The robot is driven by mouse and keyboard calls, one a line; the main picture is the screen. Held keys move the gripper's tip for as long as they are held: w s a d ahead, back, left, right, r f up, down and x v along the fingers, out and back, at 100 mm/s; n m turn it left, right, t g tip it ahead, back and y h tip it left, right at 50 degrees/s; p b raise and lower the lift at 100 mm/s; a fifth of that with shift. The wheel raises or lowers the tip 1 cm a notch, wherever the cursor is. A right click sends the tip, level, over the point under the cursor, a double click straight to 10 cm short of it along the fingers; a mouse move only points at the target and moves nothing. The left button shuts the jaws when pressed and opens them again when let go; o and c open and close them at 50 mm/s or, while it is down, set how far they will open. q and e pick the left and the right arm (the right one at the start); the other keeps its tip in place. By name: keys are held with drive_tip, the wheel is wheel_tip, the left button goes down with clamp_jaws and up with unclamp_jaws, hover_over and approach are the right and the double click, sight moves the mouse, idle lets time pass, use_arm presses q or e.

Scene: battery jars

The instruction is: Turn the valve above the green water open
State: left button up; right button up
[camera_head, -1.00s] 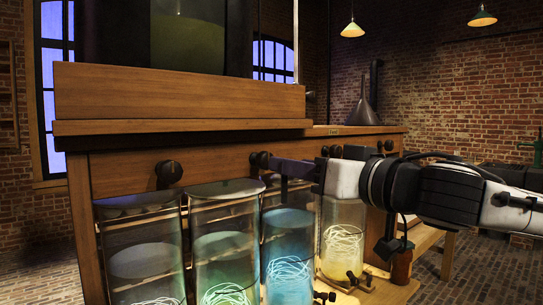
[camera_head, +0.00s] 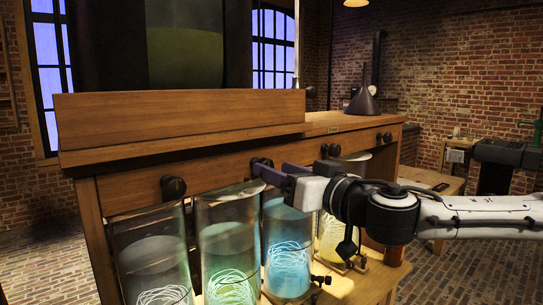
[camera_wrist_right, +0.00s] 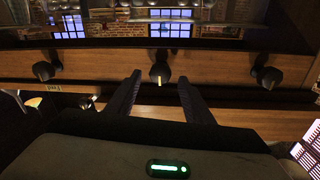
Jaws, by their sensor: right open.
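Four glass jars stand in a row under the wooden panel in the head view. The green-water jar (camera_head: 228,245) is second from the left, between a pale one (camera_head: 154,255) and the blue one (camera_head: 288,245). The black valve knob (camera_head: 262,162) on the panel above the green jar is partly hidden by my right gripper (camera_head: 268,169). That gripper is open, its purple fingers at the knob. In the right wrist view, this knob (camera_wrist_right: 161,70) with a yellow mark lies between the fingertips (camera_wrist_right: 159,82); contact cannot be told. My left gripper is out of view.
Other black knobs sit on the panel at left (camera_head: 173,187) and right (camera_head: 387,137). A yellow-lit jar (camera_head: 332,238) stands partly behind my right arm. A wooden box (camera_head: 180,118) sits on the cabinet top. Brick floor is clear at lower right.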

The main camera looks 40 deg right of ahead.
drive_tip(key=shift+w+b, duration=0.35)
drive_tip(key=shift+w, duration=1)
drive_tip(key=c, duration=1)
